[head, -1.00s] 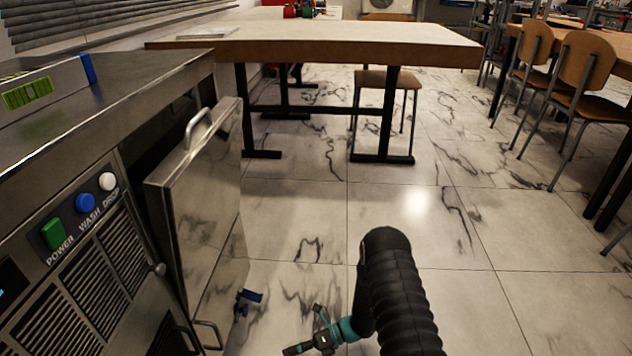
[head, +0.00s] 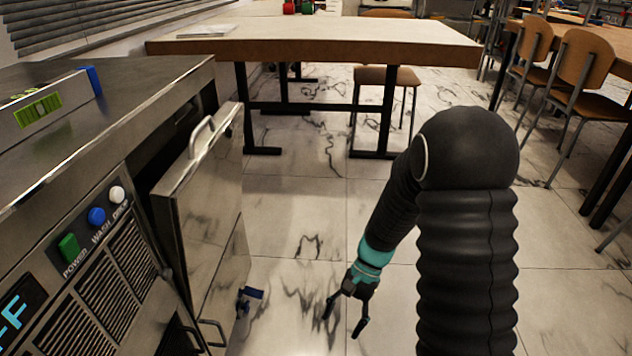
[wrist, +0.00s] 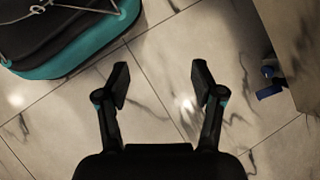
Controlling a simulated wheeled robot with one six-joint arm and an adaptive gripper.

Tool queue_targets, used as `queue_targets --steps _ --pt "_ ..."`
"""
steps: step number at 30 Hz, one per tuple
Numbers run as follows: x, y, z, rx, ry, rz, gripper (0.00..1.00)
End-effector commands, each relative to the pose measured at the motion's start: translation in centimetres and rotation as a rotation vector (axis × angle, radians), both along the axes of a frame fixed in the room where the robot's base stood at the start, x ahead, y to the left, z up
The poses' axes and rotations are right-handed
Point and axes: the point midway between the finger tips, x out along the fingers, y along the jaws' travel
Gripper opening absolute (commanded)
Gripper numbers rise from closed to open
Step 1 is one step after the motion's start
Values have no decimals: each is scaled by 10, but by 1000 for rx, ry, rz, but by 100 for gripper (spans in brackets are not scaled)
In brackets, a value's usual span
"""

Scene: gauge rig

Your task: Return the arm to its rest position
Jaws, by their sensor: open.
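My arm shows in the head view in a ribbed black sleeve, bent over at the elbow, with the forearm sloping down to the left. My gripper (head: 345,318) hangs low over the marble floor, its two fingers spread apart. In the wrist view the gripper (wrist: 160,85) is open, with only floor tiles showing between its fingertips. Nothing is held.
A steel machine (head: 110,270) with green, blue and white buttons stands at the left, its door (head: 205,195) open. A blue piece (head: 250,294) is near the door's lower edge. A table (head: 320,42) and chairs (head: 575,75) stand behind. The middle floor is clear.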

Motion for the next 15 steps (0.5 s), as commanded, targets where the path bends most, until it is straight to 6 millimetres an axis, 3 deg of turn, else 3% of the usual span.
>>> queue_targets --steps 1,3,15 --pt "-3 -6 19 -7 -49 42 68" --pt "-7 -15 37 -20 -114 105 68" --pt "-37 -58 138 -130 -437 391 68"
